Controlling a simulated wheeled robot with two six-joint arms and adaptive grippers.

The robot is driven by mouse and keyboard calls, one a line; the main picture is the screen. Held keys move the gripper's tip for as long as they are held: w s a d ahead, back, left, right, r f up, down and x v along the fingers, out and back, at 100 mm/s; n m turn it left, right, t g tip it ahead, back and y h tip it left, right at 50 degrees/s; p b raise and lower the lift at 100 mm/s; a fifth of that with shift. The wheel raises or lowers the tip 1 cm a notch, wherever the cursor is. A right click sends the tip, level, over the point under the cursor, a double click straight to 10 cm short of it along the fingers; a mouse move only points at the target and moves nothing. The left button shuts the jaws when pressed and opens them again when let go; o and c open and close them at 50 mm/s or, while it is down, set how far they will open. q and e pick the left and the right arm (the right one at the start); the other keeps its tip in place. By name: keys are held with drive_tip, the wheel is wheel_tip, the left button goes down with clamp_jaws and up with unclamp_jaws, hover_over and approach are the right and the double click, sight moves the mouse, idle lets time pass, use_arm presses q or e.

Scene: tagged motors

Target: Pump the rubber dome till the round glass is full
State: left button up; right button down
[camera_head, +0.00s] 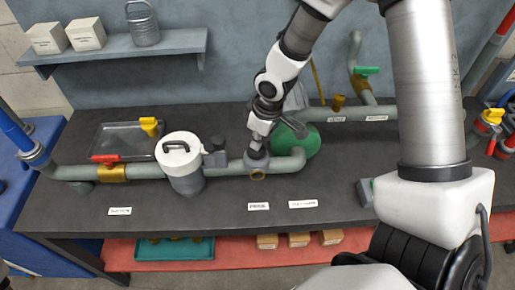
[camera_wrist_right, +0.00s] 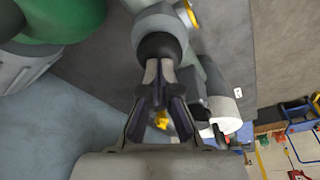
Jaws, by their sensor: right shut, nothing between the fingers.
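The dark rubber dome (camera_wrist_right: 160,48) sits on top of a grey pipe fitting in the right wrist view. My right gripper (camera_wrist_right: 161,72) is shut and empty, pointing at the dome with its fingertips at or very near the rubber; I cannot tell whether they press it. In the head view my right gripper (camera_head: 257,148) comes down from above onto the fitting and hides most of the dome. A small brass-rimmed round glass (camera_head: 258,175) faces front on the fitting; its fill is too small to read.
A white-lidded strainer pot (camera_head: 186,160) and a red-handled valve (camera_head: 106,158) stand left on the pipe. A green round body (camera_head: 298,142) is behind the pipe. A tray (camera_head: 122,140) lies at the back left. The front bench strip carries flat labels (camera_head: 258,206).

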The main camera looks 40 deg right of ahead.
drive_tip(key=shift+f, duration=0.25)
drive_tip(key=shift+r, duration=0.1)
drive_tip(key=p+v, duration=0.3)
drive_tip(key=shift+w+a+r, duration=0.15)
drive_tip(key=shift+w+r, duration=0.2)
drive_tip(key=shift+r, duration=0.05)
drive_tip(key=shift+s+f, duration=0.1)
drive_tip(key=shift+f, duration=0.1)
